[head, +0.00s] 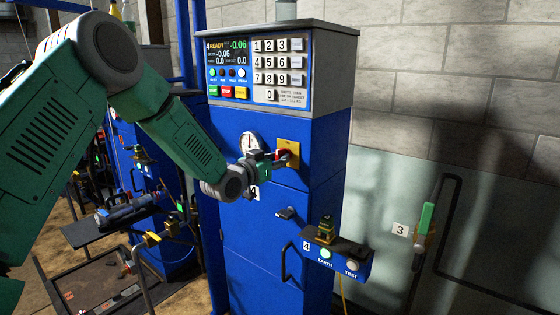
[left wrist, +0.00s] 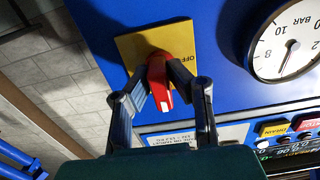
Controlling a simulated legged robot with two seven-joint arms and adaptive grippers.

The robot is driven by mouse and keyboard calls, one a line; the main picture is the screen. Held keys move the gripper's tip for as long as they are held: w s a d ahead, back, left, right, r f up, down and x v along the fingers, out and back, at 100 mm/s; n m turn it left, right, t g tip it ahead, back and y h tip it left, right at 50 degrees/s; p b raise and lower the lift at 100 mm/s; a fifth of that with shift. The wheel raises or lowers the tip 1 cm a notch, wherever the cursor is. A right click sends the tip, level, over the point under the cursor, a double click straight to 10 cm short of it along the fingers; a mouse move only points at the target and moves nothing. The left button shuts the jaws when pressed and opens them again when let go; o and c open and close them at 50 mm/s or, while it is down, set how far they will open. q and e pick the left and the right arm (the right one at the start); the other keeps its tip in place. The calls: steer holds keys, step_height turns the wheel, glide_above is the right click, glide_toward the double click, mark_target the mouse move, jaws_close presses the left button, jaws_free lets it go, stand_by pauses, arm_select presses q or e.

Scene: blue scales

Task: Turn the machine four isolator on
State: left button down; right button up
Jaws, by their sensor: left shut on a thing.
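The machine four isolator is a red rotary handle (left wrist: 160,82) on a yellow plate (left wrist: 150,42) on the blue cabinet front. In the head view the yellow plate (head: 291,147) sits below the display, right of the round gauge. My left gripper (head: 284,156) reaches it from the left. In the left wrist view its two fingers (left wrist: 160,95) are shut around the red handle, one on each side. "OFF" lettering shows on the plate beside the handle; the rest of the lettering is hidden or unreadable. My right gripper is not in view.
A keypad (head: 277,68) and "READY" display (head: 226,52) are above. A pressure gauge (head: 250,143) is beside the isolator. An EARTH/TEST box (head: 335,262) with a brass fitting juts out at lower right. A black pipe handle (head: 448,215) is on the wall.

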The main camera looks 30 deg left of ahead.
arm_select(q)
steer(key=shift+w+a+r, duration=0.1)
steer(key=shift+w+r, duration=0.05)
steer(key=shift+r, duration=0.4)
steer(key=c, duration=1.6)
jaws_free()
steer(key=shift+c, duration=0.2)
steer(key=shift+o, duration=0.5)
steer(key=shift+f, duration=0.3)
steer(key=shift+s, duration=0.25)
steer(key=s+a, duration=0.1)
steer(key=s, duration=1)
steer(key=shift+s, duration=0.15)
steer(key=shift+f, duration=0.1)
